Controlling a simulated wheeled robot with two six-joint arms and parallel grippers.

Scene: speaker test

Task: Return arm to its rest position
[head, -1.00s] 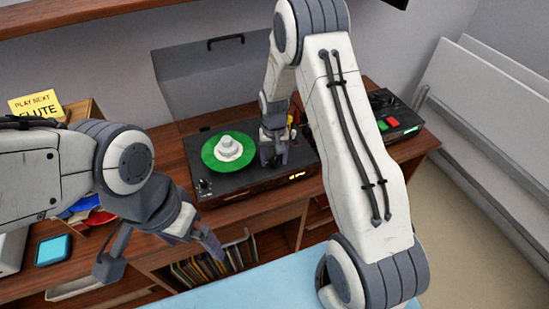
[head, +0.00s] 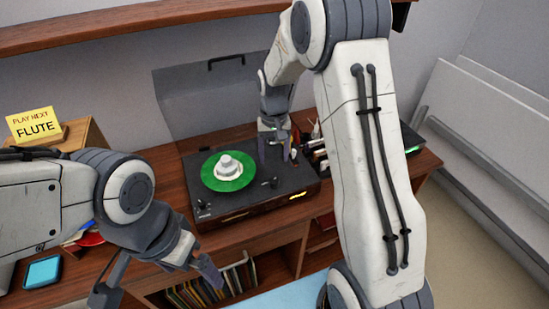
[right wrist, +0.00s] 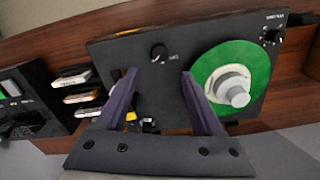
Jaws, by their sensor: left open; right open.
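My right arm reaches in over the cabinet in the head view. Its right gripper (head: 276,158) is over the right rear part of the black record player (head: 238,205). In the right wrist view the right gripper's two purple-grey fingers (right wrist: 158,76) are apart with nothing between them. The green record (head: 215,183) lies on the player with a pale round piece at its centre. It also shows right of the fingers in the right wrist view (right wrist: 205,68). My left gripper (head: 155,280) is open and empty at the lower left, in front of the cabinet.
A yellow "PLAY NEXT FLUTE" card (head: 34,124) stands at the left. The player's grey lid (head: 210,92) is raised behind it. Small upright items (head: 318,150) stand right of the player. Record sleeves (head: 215,289) fill a lower shelf. A wooden shelf (head: 130,30) runs above.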

